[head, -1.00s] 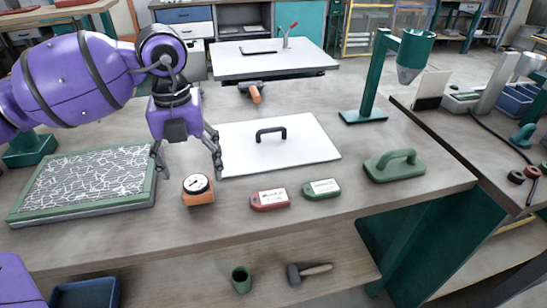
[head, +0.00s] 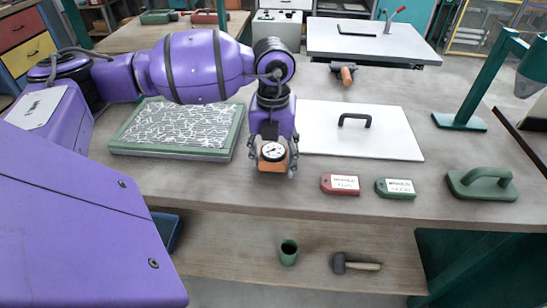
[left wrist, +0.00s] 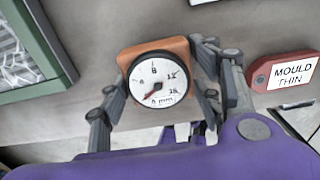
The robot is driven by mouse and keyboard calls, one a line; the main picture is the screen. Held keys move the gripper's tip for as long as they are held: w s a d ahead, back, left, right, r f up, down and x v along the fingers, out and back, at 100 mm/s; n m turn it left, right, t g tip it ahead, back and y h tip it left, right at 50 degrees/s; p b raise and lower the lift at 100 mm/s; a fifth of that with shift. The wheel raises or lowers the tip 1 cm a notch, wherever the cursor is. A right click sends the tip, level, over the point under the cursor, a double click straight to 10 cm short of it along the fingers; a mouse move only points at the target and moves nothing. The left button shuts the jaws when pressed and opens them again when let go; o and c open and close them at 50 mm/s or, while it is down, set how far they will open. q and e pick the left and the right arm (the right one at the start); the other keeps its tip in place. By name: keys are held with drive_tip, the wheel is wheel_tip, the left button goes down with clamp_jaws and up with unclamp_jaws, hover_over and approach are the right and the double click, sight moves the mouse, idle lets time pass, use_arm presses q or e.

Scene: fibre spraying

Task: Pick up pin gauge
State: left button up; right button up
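The pin gauge (head: 273,154) is an orange block with a round white dial, standing on the workbench left of the red tag. It also shows in the left wrist view (left wrist: 157,78), its dial facing the camera. My left gripper (head: 273,160) points down with its fingers on both sides of the gauge. In the left wrist view the fingers (left wrist: 160,85) lie close against the block's left and right sides and seem shut on it. The inner contact faces are hidden. My right gripper is not in view.
A green-framed tray (head: 127,150) with a white fibre pattern lies left of the gauge. A white plate with a black handle (head: 380,141) lies to the right. Red (head: 340,190) and green (head: 394,195) tags and a green float (head: 481,190) sit near the front edge.

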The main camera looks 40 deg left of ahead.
sight(273, 152)
use_arm(q)
drive_tip(key=c, duration=0.8)
drive_tip(key=shift+r, duration=0.45)
wheel_tip(273, 152, up, 3)
drive_tip(key=shift+f, duration=0.2)
drive_tip(key=s+d+r, duration=0.1)
drive_tip(key=s+r, duration=0.2)
drive_tip(key=s, duration=0.1)
drive_tip(key=s+d+r, duration=0.1)
drive_tip(key=s+r, duration=0.2)
drive_tip(key=s, duration=0.2)
drive_tip(key=s+d+r, duration=0.2)
drive_tip(key=s+r, duration=0.1)
drive_tip(key=s, duration=0.1)
drive_tip(key=shift+s+r, duration=0.15)
drive_tip(key=shift+r, duration=0.15)
